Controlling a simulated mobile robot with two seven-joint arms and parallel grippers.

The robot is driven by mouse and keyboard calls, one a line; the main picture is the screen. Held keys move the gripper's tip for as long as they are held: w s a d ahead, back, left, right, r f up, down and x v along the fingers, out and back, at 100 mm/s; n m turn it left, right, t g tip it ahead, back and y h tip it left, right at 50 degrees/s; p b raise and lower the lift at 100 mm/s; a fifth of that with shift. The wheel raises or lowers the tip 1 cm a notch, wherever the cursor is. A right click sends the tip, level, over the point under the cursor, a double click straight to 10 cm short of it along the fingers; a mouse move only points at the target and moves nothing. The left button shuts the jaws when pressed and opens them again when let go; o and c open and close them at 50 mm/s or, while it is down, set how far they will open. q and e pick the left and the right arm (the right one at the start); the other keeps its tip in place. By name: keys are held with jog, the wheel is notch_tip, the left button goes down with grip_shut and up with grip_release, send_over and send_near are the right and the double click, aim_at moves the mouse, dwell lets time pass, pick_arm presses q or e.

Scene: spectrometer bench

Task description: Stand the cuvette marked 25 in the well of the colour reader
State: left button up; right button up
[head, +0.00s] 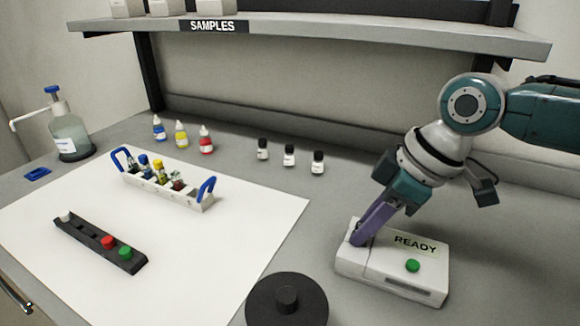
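The colour reader is a white box (385,285) at the lower right with a READY display and a green button (412,265). My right gripper (360,236) reaches down from the upper right, its purple fingers tilted, with the tips at the reader's left top. The fingers hide the well area, and I cannot tell whether they hold anything. No mark 25 is legible. My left gripper is not in view.
A white caddy (195,200) with blue handles holds several capped bottles. Dropper bottles (181,135) and black-capped vials (289,156) stand behind. A round black object (287,305) stands left of the reader. A pump bottle (70,135) is far left. The SAMPLES shelf (330,32) overhangs the back.

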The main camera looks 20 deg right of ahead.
jog(key=shift+o, duration=0.2)
jog(key=p+v, duration=0.1)
jog(key=v, duration=0.8)
jog(key=shift+s+d+r, duration=0.1)
jog(key=shift+r, duration=0.3)
